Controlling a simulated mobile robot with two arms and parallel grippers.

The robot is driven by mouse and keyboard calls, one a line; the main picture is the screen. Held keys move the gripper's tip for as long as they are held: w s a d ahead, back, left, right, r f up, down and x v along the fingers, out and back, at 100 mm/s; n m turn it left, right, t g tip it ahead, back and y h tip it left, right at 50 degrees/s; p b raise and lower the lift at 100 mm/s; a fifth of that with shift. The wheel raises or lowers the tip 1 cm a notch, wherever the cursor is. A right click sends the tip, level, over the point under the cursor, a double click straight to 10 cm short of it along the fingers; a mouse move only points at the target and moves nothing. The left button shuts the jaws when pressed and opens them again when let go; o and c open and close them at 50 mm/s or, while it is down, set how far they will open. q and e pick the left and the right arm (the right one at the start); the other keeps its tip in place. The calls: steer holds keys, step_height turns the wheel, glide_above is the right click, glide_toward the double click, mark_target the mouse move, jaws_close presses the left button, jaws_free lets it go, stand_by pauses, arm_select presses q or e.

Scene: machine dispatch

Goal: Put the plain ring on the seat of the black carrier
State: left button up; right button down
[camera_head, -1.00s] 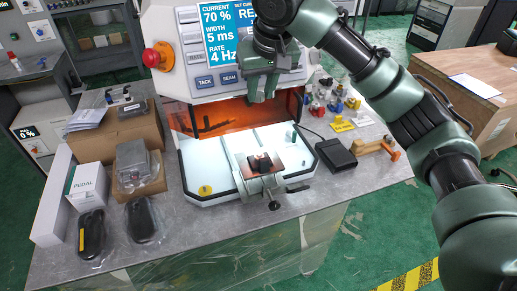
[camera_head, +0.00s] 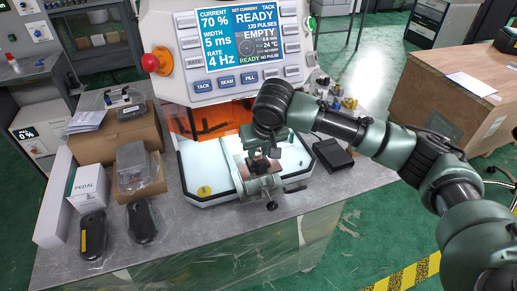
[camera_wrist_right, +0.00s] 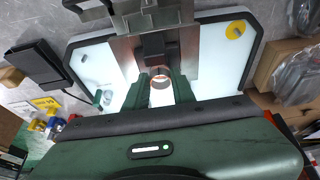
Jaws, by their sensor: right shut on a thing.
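My right gripper (camera_head: 262,152) is low over the fixture in the white work tray, its jaws pointing down. In the right wrist view the right gripper (camera_wrist_right: 160,76) is shut on a small metallic ring (camera_wrist_right: 160,83), one finger on each side of it. The black carrier (camera_wrist_right: 154,45) sits on the metal fixture just beyond the ring in that view. The carrier also shows in part in the head view (camera_head: 262,167), under the gripper. Whether the ring touches the carrier cannot be told; the seat is not clearly visible. My left gripper is not in view.
The welding machine's screen (camera_head: 242,38) stands behind, above the orange window (camera_head: 205,122). A yellow disc (camera_head: 205,190) lies on the white tray (camera_head: 205,165). A black box (camera_head: 332,154) is right of the tray. Cardboard boxes and black pedals (camera_head: 92,234) stand left.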

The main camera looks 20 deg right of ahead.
steer(key=c, duration=1.2)
jaws_free()
steer(key=shift+o, duration=0.2)
steer(key=b+v, duration=0.1)
steer(key=v, duration=1.1)
